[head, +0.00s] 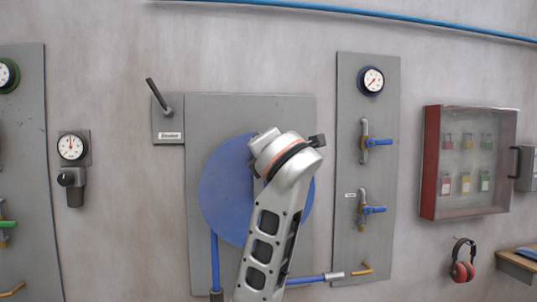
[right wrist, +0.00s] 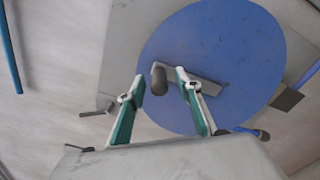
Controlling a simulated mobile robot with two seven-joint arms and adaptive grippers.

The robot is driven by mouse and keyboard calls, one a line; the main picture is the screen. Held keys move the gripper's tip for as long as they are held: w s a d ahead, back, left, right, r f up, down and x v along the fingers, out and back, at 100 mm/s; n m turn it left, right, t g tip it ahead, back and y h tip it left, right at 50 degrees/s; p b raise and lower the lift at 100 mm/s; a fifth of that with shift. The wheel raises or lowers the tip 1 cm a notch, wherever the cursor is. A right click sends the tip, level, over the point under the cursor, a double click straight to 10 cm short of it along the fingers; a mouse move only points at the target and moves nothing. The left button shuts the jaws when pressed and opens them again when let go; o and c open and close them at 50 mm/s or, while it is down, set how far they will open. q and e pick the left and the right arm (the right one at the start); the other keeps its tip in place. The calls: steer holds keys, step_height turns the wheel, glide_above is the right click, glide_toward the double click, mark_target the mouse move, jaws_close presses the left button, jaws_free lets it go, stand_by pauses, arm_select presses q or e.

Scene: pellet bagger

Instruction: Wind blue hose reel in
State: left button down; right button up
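The blue hose reel (head: 222,190) is a large disc on a grey wall panel (head: 205,115). My right arm covers its middle and right side in the head view. The right wrist view shows the reel (right wrist: 235,45) face with a grey crank arm and a dark crank knob (right wrist: 159,80). My right gripper (right wrist: 159,75) is open, its fingers on either side of the knob, with gaps visible; I cannot tell the depth between them. A blue hose (head: 215,262) hangs at the reel's left, and a blue length (head: 308,280) ends in a pale fitting at lower right. My left gripper is not in view.
A lever switch (head: 168,112) is at the reel's upper left. A valve panel (head: 345,240) with a gauge and blue-handled valves stands close to the right. Further right are a red lock cabinet (head: 430,165) and red ear defenders (head: 462,270).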

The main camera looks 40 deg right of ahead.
steer(key=v, duration=0.9)
steer(key=shift+s, duration=0.35)
